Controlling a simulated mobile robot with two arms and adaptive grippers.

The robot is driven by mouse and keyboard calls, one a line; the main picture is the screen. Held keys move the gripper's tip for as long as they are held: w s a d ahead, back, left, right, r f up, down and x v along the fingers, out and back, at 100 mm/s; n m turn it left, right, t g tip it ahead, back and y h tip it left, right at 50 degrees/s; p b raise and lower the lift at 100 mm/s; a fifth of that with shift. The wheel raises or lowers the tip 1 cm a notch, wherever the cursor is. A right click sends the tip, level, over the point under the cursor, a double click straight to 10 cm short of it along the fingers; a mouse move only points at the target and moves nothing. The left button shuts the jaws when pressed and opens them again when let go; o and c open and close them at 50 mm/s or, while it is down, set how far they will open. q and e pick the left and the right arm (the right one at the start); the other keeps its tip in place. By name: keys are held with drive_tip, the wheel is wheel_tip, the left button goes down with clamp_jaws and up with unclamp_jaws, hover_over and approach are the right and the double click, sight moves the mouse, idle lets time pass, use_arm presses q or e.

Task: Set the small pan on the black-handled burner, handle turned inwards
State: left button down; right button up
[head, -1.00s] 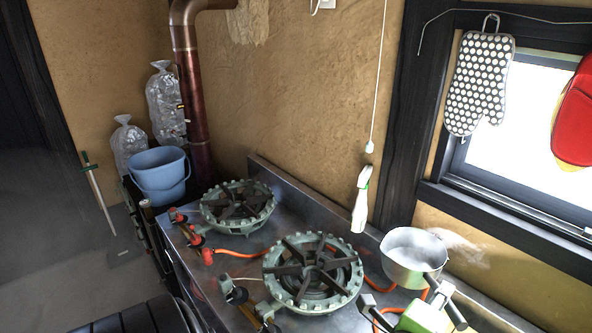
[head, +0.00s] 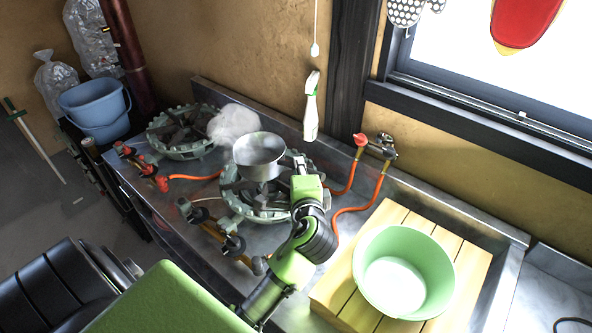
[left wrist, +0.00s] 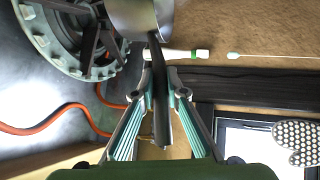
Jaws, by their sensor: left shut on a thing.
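The small metal pan (head: 258,158) is over the black-handled burner (head: 236,206), the nearer green ring with black knobs (head: 234,245). It looks raised above the grate; the exact gap is hard to judge. My left gripper (head: 299,166) is to the pan's right in the head view, shut on its dark handle. In the left wrist view the handle (left wrist: 160,108) runs between my left fingers (left wrist: 163,92), and part of the pan (left wrist: 132,16) shows at the top. The handle points right, away from the knobs. My right gripper is not in view.
A second burner with red knobs (head: 183,133) stands behind left, a whitish blurred patch (head: 233,123) near it. A spray bottle (head: 311,108) hangs by the wall. Orange hoses (head: 352,208) run right to taps. A green basin (head: 405,268) stands on wooden slats (head: 330,291).

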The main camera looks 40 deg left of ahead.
use_arm(q)
drive_tip(key=w+a+f, duration=0.1)
drive_tip(key=w+f, duration=0.1)
drive_tip(key=f, duration=0.1)
drive_tip(key=w+a+f+p, duration=0.1)
drive_tip(key=w+f, duration=0.1)
drive_tip(key=f, duration=0.1)
drive_tip(key=w+a+f, duration=0.1)
drive_tip(key=w+f, duration=0.1)
drive_tip(key=f, duration=0.1)
drive_tip(key=shift+w+a+f, duration=0.15)
drive_tip(key=shift+w+a, duration=0.1)
drive_tip(key=shift+w, duration=0.1)
drive_tip(key=shift+f, duration=0.35)
drive_tip(key=shift+f, duration=0.1)
drive_tip(key=c, duration=2.1)
unclamp_jaws()
drive_tip(key=shift+o, duration=0.3)
